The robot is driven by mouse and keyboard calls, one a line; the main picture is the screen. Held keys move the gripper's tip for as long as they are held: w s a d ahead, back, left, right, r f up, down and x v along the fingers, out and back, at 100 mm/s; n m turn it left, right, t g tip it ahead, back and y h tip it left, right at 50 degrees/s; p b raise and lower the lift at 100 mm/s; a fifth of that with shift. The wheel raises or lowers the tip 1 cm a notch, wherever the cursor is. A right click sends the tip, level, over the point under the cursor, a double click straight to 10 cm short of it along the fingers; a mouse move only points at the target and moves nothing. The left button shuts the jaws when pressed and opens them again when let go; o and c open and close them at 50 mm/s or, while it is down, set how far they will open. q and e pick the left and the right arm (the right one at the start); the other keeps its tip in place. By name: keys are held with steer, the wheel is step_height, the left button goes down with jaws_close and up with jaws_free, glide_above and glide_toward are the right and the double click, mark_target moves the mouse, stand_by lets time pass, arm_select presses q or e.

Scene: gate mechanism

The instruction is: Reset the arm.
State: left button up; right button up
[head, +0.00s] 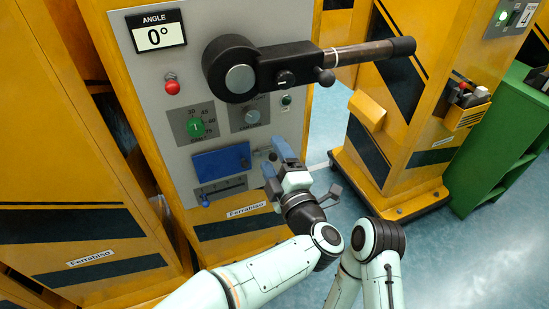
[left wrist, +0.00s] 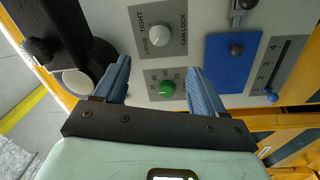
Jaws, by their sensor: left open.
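The black gate arm (head: 290,70) is mounted on the grey panel and points right, with a round hub at left and a dark handle (head: 375,52) at its end. A display (head: 156,31) reads ANGLE 0°. The cam lock knob (head: 252,117) sits below the hub; its LOOSE and TIGHT marks show in the left wrist view (left wrist: 169,43). A green dial (head: 196,128) is to its left. My left gripper (head: 277,157) is open and empty, below the cam lock knob. In the left wrist view the green dial (left wrist: 167,89) appears between its fingers. My right gripper is not visible.
A red button (head: 172,86), a blue plate (head: 222,161) and a slider with a blue handle (head: 205,201) are on the panel. Another yellow cabinet (head: 400,130) and a green shelf (head: 500,130) stand at right. Bare floor (head: 450,260) lies at lower right.

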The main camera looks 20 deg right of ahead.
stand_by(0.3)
arm_select(q)
steer(key=w+a+f+m+g+h+p, duration=0.1)
steer(key=a+f+m+g+p, duration=0.45)
steer(key=f, duration=0.85)
steer(key=w+a+f+m+g+h+p, duration=0.1)
steer(key=w+a+f+m+g+p, duration=0.15)
steer(key=a+f, duration=0.85)
steer(key=s+a+f+m+g+p, duration=0.25)
steer(key=s+a+f+g, duration=0.35)
steer(key=s+f, duration=0.7)
steer(key=s+a+f+g+h+p, duration=0.1)
steer(key=s+a+g+p, duration=0.1)
steer(key=s, duration=0.8)
steer(key=s+a+f+g+h+p, duration=0.1)
steer(key=s+a+g+p, duration=0.1)
steer(key=s, duration=0.8)
steer(key=shift+s+a+g+p, duration=0.4)
steer(key=shift+a+g, duration=0.5)
steer(key=shift+a, duration=0.15)
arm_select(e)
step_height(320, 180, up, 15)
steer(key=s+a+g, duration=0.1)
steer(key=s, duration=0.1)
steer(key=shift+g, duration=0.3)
arm_select(q)
steer(key=shift+f, duration=0.1)
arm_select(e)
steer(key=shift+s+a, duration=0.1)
